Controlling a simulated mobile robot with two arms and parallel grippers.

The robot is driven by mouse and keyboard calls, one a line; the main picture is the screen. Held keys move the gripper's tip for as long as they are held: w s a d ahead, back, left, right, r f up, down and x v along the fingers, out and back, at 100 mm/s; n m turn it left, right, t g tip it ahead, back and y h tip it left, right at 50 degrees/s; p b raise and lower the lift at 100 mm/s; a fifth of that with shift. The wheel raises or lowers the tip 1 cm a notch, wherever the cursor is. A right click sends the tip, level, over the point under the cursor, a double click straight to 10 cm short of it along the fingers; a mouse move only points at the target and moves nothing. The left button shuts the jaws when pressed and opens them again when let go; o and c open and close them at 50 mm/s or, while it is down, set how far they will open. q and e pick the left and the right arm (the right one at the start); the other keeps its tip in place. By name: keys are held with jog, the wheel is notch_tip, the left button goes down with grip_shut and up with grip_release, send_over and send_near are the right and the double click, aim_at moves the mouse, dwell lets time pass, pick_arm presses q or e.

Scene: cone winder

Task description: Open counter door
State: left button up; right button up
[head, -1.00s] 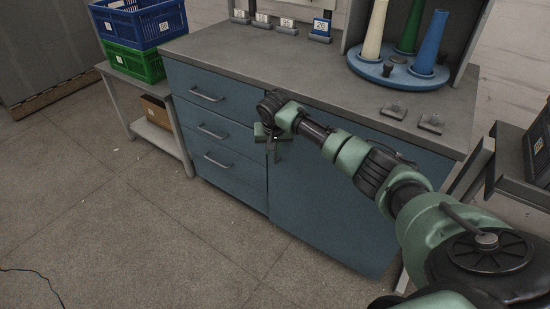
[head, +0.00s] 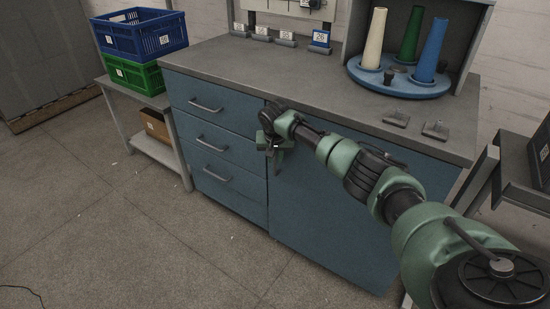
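The counter door (head: 335,210) is the large blue panel on the right half of the blue counter, beside a stack of drawers. It looks shut and flush with the front. My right gripper (head: 271,150) is at the door's upper left edge, by the seam with the drawers. The door's handle is not visible; my gripper and arm cover that area. I cannot tell whether the fingers are open or shut, or touch anything. My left gripper is not in view.
Drawers with metal handles (head: 206,106) are left of the door. The countertop (head: 245,62) holds a blue round base (head: 395,83) with cones. Blue (head: 140,32) and green (head: 132,74) crates sit on a side table at left. A grey table stands at right. The floor in front is clear.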

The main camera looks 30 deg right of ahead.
grip_shut()
dwell(1.4)
